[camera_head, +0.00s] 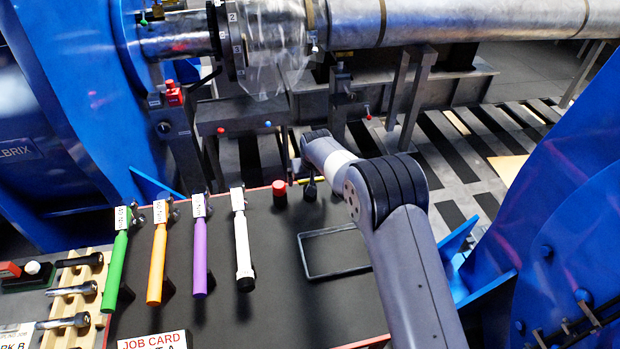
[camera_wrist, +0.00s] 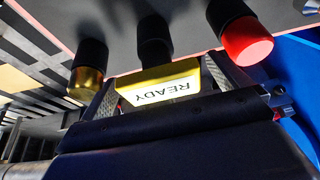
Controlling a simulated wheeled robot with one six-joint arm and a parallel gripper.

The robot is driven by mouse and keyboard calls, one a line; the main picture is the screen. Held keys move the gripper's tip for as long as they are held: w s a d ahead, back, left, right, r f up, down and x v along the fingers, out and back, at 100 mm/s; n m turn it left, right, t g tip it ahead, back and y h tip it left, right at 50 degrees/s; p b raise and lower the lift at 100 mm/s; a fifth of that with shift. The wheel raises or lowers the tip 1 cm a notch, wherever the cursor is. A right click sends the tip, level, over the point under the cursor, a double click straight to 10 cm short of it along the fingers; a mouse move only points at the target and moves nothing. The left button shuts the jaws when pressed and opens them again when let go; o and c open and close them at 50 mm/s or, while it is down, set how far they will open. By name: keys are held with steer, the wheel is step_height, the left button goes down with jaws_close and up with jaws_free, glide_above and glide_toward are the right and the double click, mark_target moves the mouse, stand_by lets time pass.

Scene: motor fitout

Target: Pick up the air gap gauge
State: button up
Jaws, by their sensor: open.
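No readable label names the air gap gauge, so I cannot tell for certain which thing it is. In the wrist view, a yellow piece with a white READY label (camera_wrist: 163,90) lies between the two fingers of my gripper (camera_wrist: 160,80), in front of a black upright handle (camera_wrist: 153,38). The fingers stand apart; I cannot tell whether either touches it. In the head view my gripper (camera_head: 302,172) is low over the far edge of the black bench, mostly hidden by my arm. A small black handle (camera_head: 310,189) shows beside it.
A red-capped cylinder (camera_head: 279,192) and a black one with a gold tip (camera_wrist: 86,80) flank the gripper. Green (camera_head: 117,262), orange (camera_head: 157,263), purple (camera_head: 200,256) and white (camera_head: 243,246) handles lie left. A black rectangular frame (camera_head: 303,258) and blue housings (camera_head: 575,200) are nearby.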

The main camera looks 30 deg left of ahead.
steer(key=shift+c, duration=0.3)
steer(key=c, duration=1.1)
steer(key=shift+o, duration=0.2)
steer(key=shift+r, duration=0.1)
